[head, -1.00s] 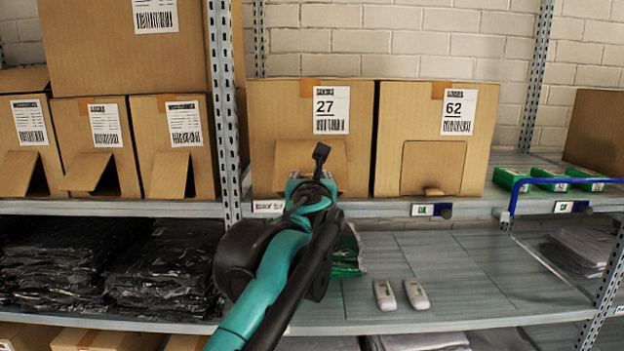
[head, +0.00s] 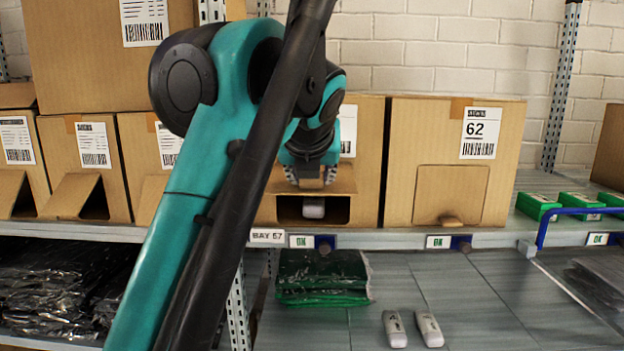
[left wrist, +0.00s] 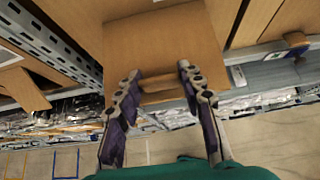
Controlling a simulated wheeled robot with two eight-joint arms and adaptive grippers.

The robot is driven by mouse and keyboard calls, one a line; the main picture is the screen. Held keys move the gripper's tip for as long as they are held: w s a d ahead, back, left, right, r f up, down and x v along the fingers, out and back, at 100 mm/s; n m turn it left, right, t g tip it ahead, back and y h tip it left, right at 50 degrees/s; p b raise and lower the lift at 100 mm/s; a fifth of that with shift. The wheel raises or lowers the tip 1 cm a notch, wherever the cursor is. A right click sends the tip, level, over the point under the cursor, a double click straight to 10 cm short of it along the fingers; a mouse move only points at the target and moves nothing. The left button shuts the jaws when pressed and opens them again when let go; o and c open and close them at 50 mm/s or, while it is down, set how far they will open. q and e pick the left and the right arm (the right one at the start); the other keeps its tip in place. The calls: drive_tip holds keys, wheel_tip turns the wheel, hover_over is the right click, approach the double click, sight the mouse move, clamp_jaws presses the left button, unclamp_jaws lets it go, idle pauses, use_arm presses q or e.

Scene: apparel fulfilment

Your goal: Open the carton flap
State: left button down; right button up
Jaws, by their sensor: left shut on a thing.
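The carton with the 27 label (head: 368,150) stands on the upper shelf, mostly behind my left arm. Its flap (head: 343,181) is swung up and outward, and a dark opening (head: 338,210) shows below it. My left gripper (head: 312,178) is at the flap, shut on it. In the left wrist view, the flap (left wrist: 165,45) is a brown panel, and the fingers of the gripper (left wrist: 160,88) stand either side of its lower edge. A small white object (head: 313,208) shows in the opening. My right gripper is out of view.
The carton labelled 62 (head: 402,140) stands to the right with its flap (head: 450,192) closed. Green boxes (head: 572,203) lie farther right. Below are a green packet (head: 322,280) and two white handheld devices (head: 395,328) (head: 429,329) on the lower shelf.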

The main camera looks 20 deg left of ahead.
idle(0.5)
use_arm(q)
drive_tip(key=c, duration=1)
unclamp_jaws()
drive_tip(key=shift+w, duration=0.1)
drive_tip(key=shift+o, duration=0.4)
drive_tip(key=shift+w, duration=0.2)
drive_tip(key=shift+s, duration=0.2)
